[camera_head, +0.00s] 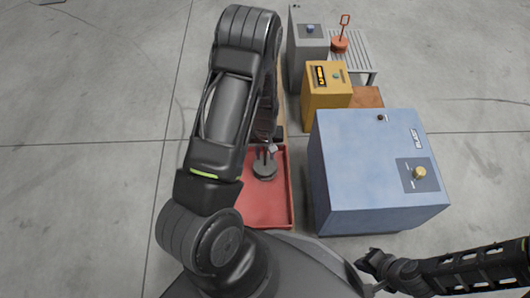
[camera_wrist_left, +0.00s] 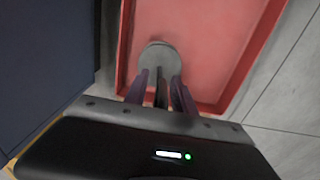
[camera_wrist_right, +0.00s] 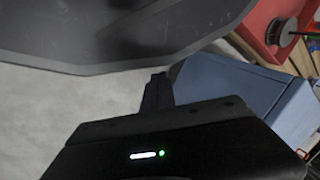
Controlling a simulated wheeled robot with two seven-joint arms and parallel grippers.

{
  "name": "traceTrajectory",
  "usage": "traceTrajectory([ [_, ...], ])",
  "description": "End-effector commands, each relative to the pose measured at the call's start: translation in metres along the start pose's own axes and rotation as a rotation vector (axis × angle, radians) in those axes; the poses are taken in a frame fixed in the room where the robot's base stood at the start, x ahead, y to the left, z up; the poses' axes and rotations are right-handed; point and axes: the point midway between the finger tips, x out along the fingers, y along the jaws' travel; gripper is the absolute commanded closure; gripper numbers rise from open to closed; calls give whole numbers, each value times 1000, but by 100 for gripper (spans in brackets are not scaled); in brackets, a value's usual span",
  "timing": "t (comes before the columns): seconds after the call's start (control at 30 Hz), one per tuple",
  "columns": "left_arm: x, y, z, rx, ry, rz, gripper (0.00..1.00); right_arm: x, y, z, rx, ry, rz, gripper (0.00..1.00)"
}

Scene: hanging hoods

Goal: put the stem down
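The stem is a grey rod on a round dark disc base (camera_head: 264,171), over the floor of the red tray (camera_head: 268,212). The disc (camera_wrist_left: 160,57) also shows in the left wrist view, and in the right wrist view (camera_wrist_right: 281,31). My left gripper (camera_wrist_left: 161,80) has a finger on each side of the rod, with gaps showing between rod and fingers. In the head view my left arm partly hides it. The disc appears to stand upright on the tray floor. My right gripper (camera_wrist_right: 158,80) is away from the stem, its fingers together and empty.
A large blue cabinet (camera_head: 370,180) with a yellow knob stands right of the tray. Behind it are a yellow box (camera_head: 328,105), a grey cabinet (camera_head: 309,60) and a slatted table (camera_head: 360,58) with an orange stand (camera_head: 340,40). The concrete floor (camera_head: 90,110) at left is clear.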

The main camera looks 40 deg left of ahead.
Motion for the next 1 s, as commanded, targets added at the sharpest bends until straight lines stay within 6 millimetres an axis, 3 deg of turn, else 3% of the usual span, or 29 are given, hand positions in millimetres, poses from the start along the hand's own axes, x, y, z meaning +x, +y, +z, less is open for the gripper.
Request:
traceTrajectory([
  [0.17,-19,1,-1,1,3,1,69,-9,-3,1,0,-4,0,100],
  [0.63,-109,1,-1,1,3,1,69,-42,-18,7,-10,-25,-7,100],
  [0.8,-121,0,0,0,0,0,69,-45,-21,9,-12,-29,-9,100],
  [1.0,-121,0,0,-1,0,0,69,-44,-21,10,-12,-30,-9,100],
])
